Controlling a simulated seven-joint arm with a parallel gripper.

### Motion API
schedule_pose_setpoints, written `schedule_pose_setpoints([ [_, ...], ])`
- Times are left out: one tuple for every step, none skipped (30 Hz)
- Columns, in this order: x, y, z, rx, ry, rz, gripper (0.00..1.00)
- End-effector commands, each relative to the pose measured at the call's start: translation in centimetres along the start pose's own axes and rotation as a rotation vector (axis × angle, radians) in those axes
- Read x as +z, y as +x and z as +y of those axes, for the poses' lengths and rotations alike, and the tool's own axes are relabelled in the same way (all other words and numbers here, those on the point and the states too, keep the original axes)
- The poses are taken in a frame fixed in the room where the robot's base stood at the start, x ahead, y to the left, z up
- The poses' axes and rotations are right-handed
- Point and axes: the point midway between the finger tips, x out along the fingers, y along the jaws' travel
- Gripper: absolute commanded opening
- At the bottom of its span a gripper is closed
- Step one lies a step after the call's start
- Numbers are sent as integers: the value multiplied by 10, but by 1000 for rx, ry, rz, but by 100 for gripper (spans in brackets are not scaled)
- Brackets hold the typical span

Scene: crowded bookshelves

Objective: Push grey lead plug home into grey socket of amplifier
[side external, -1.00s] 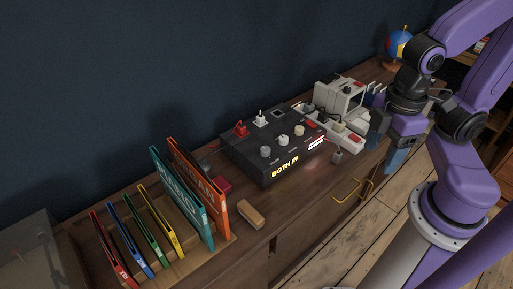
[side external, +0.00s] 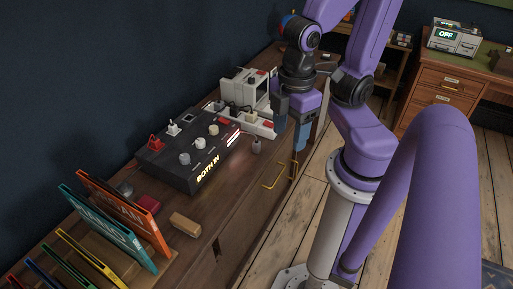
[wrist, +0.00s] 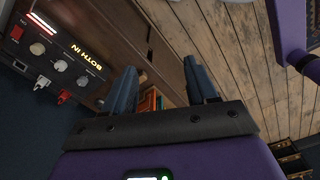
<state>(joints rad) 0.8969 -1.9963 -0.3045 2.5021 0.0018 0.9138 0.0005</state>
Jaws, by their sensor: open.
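The amplifier (side external: 187,152) is a black box with a lit "BOTH IN" on its front, several round knobs on top, and a red plug (side external: 156,142) and a white plug (side external: 173,129) at its back. It also shows at the left of the wrist view (wrist: 55,50). A small grey piece (side external: 256,145), perhaps the grey lead plug, is at its right near the front edge. I cannot make out the grey socket. My gripper (side external: 290,125) is open and empty, right of the amplifier and the grey piece. Its two fingers also show in the wrist view (wrist: 162,72).
A pale power strip (side external: 251,119) and a grey-white device (side external: 246,89) stand behind and right of the amplifier. A wooden block (side external: 185,225), a red box (side external: 148,202) and upright books (side external: 120,215) are at left. Yellow handle (side external: 280,175) juts from the cabinet front.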

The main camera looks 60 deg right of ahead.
Motion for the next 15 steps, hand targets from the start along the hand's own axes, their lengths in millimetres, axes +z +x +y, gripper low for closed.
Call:
schedule_pose_setpoints([
  [0,0,0,0,1,0,57],
  [0,0,1,0,3,0,57],
  [-1,1,2,0,10,-1,57],
  [-3,1,4,1,18,-1,57],
  [-4,2,7,1,27,-2,57],
  [-7,4,12,2,46,-4,57],
  [-9,5,17,2,64,-5,57],
  [-12,7,22,3,84,-6,57],
  [-16,10,31,4,113,-7,57],
  [-18,12,38,5,136,-9,57],
  [-21,14,46,6,162,-10,57],
  [-24,18,57,7,196,-11,57],
  [-26,20,65,7,220,-11,57],
  [-27,23,73,8,246,-12,57],
  [-28,27,84,9,276,-13,57],
])
